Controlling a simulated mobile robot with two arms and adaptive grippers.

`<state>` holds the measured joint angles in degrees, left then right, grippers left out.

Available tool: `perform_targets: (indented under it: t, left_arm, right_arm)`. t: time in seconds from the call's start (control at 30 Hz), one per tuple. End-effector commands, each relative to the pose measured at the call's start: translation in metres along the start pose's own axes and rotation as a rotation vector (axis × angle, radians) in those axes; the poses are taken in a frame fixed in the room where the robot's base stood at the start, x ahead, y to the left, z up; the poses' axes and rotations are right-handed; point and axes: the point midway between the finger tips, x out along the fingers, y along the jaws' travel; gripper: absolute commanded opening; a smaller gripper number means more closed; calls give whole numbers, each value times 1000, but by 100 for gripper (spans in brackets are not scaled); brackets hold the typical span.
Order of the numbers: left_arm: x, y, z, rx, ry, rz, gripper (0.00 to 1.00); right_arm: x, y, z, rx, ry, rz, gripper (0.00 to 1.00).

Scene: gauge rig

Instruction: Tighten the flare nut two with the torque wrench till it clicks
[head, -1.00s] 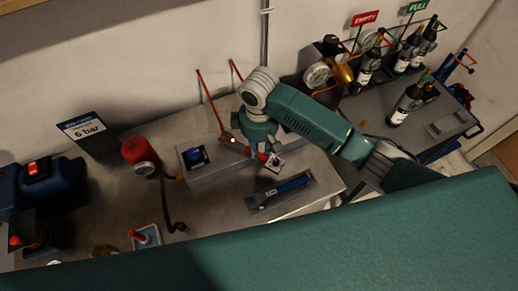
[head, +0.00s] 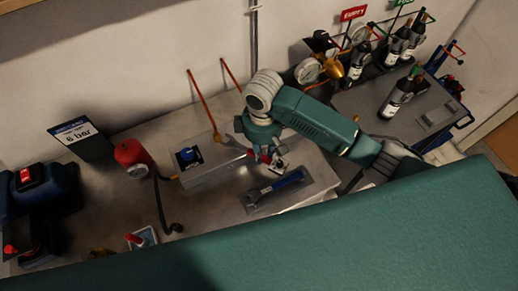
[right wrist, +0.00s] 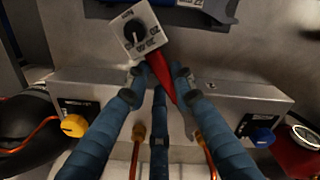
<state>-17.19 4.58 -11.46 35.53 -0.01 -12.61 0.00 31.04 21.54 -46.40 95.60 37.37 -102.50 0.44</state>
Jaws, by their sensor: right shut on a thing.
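My right gripper (right wrist: 155,85) is shut on a red-handled tool (right wrist: 160,72) above the grey box. The tool's white square head has a black dial; it also shows in the head view (head: 279,165). Two brass flare nuts (right wrist: 138,132) (right wrist: 198,135) sit on copper pipes by the box, just below the fingers in the wrist view; which is number two cannot be read. The tool is not visibly on either nut. My left gripper is not in view.
The grey box (right wrist: 240,97) carries a blue knob (head: 187,155) and a yellow knob (right wrist: 74,126). A red cylinder (head: 132,152) with a gauge and black hose stands left. Several bottles (head: 397,96) stand right.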

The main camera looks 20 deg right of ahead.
Motion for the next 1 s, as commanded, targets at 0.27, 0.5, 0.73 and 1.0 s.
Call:
perform_targets:
  t: [0.27, 0.5, 0.73, 1.0]
  left_arm:
    - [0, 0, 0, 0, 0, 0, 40]
    - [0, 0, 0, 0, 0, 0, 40]
    - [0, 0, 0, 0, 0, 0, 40]
    - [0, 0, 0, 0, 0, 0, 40]
  right_arm:
    - [0, 0, 11, 0, 0, 0, 0]
    - [-1, 0, 18, 0, 2, 0, 0]
    - [-7, 0, 17, -1, 4, 0, 0]
    - [-23, 0, 18, -1, 3, 1, 0]
